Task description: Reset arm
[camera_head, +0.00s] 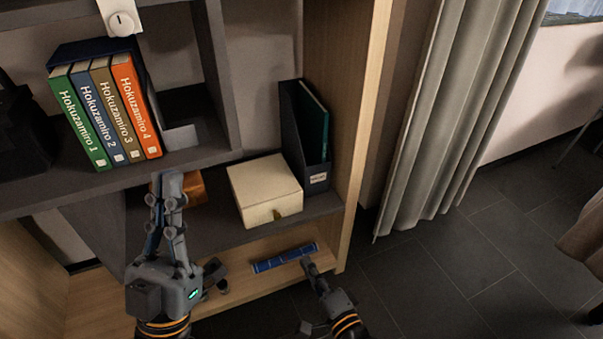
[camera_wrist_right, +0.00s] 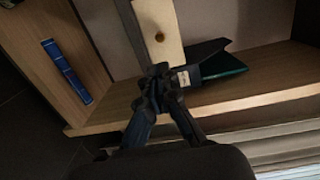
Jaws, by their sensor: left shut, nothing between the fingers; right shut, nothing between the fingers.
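My left gripper (camera_head: 170,182) is shut and empty, pointing up in front of the shelf unit in the head view. Its fingertips overlap the edge of the shelf below the books. My right gripper (camera_head: 307,264) is shut and empty, low at the front of the unit, beside the right end of a blue book (camera_head: 285,257). In the right wrist view its closed fingers (camera_wrist_right: 158,72) show in front of a cream box (camera_wrist_right: 158,35) and a dark file holder (camera_wrist_right: 205,62). I cannot tell whether they touch anything there.
Several Hokuzamiro books (camera_head: 110,113) stand on the upper left shelf. The cream box (camera_head: 265,190) and file holder (camera_head: 305,138) stand on the middle shelf. The blue book lies on the bottom board.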

